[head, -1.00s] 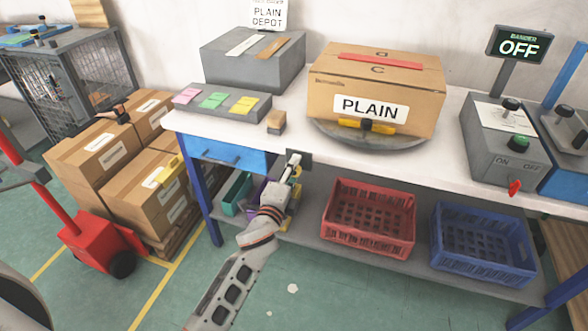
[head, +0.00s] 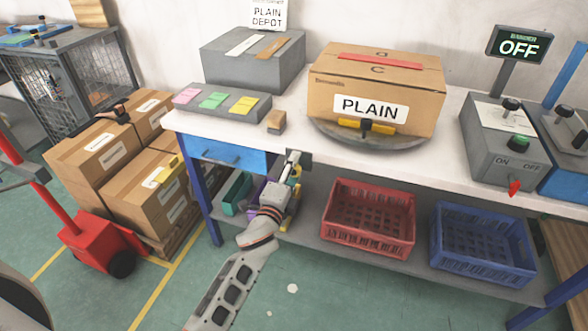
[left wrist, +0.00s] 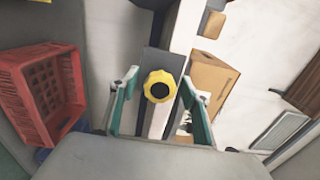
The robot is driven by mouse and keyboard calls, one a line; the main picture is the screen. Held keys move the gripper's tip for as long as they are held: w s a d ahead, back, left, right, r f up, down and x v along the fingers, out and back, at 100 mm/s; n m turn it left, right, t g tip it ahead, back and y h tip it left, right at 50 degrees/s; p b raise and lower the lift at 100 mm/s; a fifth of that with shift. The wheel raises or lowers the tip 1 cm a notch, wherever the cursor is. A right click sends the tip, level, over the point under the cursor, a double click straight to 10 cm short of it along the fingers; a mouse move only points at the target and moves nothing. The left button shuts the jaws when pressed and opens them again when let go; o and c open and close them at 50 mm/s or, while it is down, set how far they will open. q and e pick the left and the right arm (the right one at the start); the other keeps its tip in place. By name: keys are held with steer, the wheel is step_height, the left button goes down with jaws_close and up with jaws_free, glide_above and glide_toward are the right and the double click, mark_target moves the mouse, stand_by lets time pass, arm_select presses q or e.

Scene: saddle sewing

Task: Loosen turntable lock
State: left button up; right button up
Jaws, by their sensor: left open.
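A yellow knob with a black centre (left wrist: 159,86), apparently the turntable lock, sits on a dark grey plate (left wrist: 157,62) in the left wrist view. In the head view a grey plate (head: 303,158) shows at the table's front edge; my gripper hides the knob there. My left gripper (head: 292,160) is at this plate. In the left wrist view its green fingers (left wrist: 158,82) are spread on either side of the knob, with gaps showing. The round grey turntable (head: 330,133) carries a cardboard box labelled PLAIN (head: 375,80). My right gripper is out of view.
A red crate (head: 368,222) and a blue crate (head: 483,240) stand on the lower shelf, right of my left arm. A blue drawer (head: 228,155) is to its left. A control box (head: 500,140) and a sign reading OFF (head: 519,47) stand at the right.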

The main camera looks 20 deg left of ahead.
arm_select(q)
steer(key=s, duration=1.2)
